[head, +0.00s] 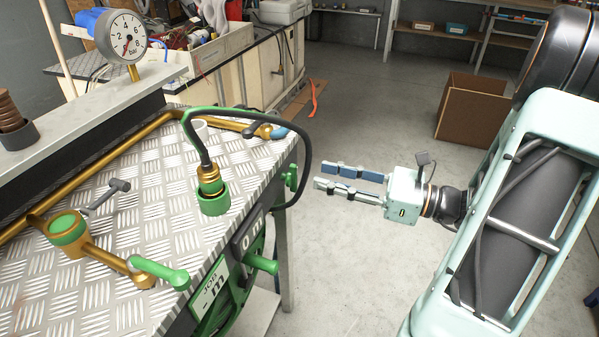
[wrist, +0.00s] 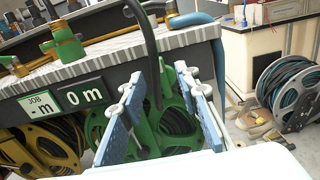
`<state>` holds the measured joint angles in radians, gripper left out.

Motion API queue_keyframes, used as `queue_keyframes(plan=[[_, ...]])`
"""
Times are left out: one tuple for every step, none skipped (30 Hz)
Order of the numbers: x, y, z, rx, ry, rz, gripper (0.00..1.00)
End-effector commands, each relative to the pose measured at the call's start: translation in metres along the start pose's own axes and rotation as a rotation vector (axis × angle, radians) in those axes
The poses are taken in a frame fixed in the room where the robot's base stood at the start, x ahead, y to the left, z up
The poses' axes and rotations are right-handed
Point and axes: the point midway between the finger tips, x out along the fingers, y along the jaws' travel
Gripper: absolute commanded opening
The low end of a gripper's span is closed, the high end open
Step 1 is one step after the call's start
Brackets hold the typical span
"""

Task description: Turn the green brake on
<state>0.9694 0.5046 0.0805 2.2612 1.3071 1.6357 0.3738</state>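A green knob (head: 290,178) sticks out from the bench's side below its right edge. A green peg-like handle (head: 262,263) sticks out lower, beside the green hose reel (head: 238,308). The reel also shows under the bench in the wrist view (wrist: 172,128), partly covered by my fingers. I cannot tell for certain which green part is the brake. My gripper (head: 324,177) is open and empty, to the right of the knob and apart from it, with its fingers pointing at the bench. In the wrist view its blue-padded fingers (wrist: 163,78) stand apart in front of the reel.
A black hose (head: 304,150) loops from a green coupling (head: 212,190) over the bench edge near my fingers. A green-tipped lever (head: 158,270) and a pressure gauge (head: 122,38) are on the bench. A cardboard box (head: 470,110) stands behind. Floor between is clear.

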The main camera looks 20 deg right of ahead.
Motion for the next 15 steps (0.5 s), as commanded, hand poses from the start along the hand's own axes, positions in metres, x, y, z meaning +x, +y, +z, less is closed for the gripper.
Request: queue_keyframes(plan=[[0.011,0.002,-0.002,0.000,0.001,0.006,0.30],[0.017,0.001,-0.002,0.000,0.000,0.005,0.30],[0.024,0.001,-0.002,-0.001,0.001,0.005,0.30],[0.030,0.001,-0.002,0.000,0.001,0.005,0.30],[0.035,0.002,-0.002,0.000,0.001,0.005,0.30],[0.041,0.002,-0.002,0.000,0.001,0.004,0.30],[0.045,0.001,-0.002,0.000,0.001,0.004,0.30],[0.049,0.001,-0.002,-0.001,0.002,0.004,0.30],[0.053,0.001,-0.002,-0.001,0.001,0.004,0.30],[0.056,0.001,-0.001,-0.001,0.001,0.003,0.30],[0.058,0.001,-0.001,-0.001,0.001,0.003,0.30],[0.060,0.001,-0.001,-0.001,0.002,0.003,0.30],[0.061,0.001,-0.001,-0.001,0.002,0.002,0.30],[0.062,0.001,-0.001,-0.001,0.002,0.002,0.30],[0.064,0.001,-0.001,0.000,0.002,0.001,0.30]])
